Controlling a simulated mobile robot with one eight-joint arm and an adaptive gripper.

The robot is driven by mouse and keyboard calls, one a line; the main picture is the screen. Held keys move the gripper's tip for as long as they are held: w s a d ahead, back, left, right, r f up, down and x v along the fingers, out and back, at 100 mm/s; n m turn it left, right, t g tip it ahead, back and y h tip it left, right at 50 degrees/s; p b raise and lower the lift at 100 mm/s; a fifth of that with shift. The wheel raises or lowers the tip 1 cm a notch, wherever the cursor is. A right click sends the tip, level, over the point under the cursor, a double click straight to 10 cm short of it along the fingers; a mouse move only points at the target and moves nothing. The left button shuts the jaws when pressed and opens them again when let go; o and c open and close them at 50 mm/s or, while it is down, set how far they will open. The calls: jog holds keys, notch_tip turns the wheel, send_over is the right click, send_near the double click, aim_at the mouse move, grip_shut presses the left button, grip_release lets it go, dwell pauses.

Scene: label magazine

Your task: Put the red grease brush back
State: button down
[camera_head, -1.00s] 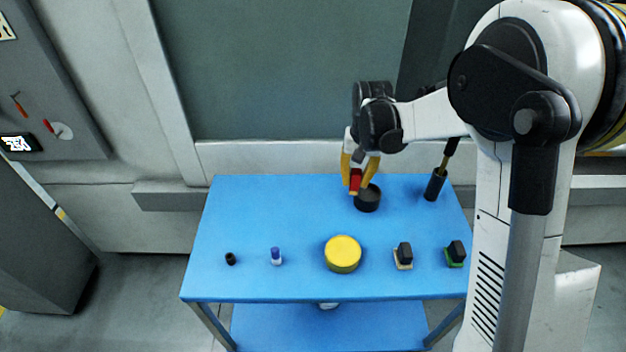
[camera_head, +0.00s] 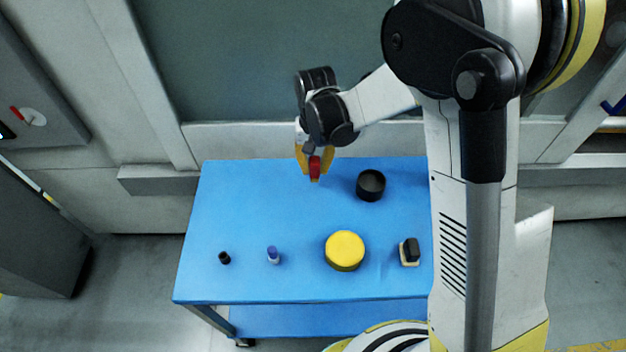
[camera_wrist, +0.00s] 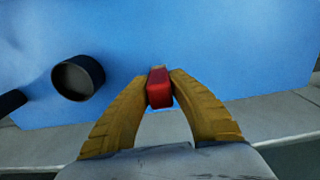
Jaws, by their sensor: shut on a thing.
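The red grease brush (camera_head: 314,166) is held in my gripper (camera_head: 314,160) above the back part of the blue table. In the wrist view the red brush (camera_wrist: 159,88) sits between the two yellow fingers (camera_wrist: 160,90), which are shut on it. Its lower end is mostly hidden from the wrist camera. A round black open cup (camera_head: 371,185) stands on the table to the right of my gripper, apart from it. The cup (camera_wrist: 78,78) is at the left in the wrist view and looks empty.
On the blue table (camera_head: 215,200) stand a yellow round tin (camera_head: 345,250), a blue-capped bottle (camera_head: 273,255), a small black cylinder (camera_head: 224,258) and a black-handled block (camera_head: 410,252). The table's left back part is clear. A wall stands behind the table.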

aim_at(313, 178)
jog(key=shift+s+a+f, duration=0.15)
jog(key=shift+a, duration=0.1)
jog(key=shift+f, duration=0.3)
jog(key=shift+f+b, duration=0.65)
jog(key=shift+f, duration=1)
jog(key=shift+f, duration=0.25)
jog(key=c, duration=1.3)
grip_release()
jog(key=shift+c, duration=0.2)
jog(key=shift+r, duration=0.1)
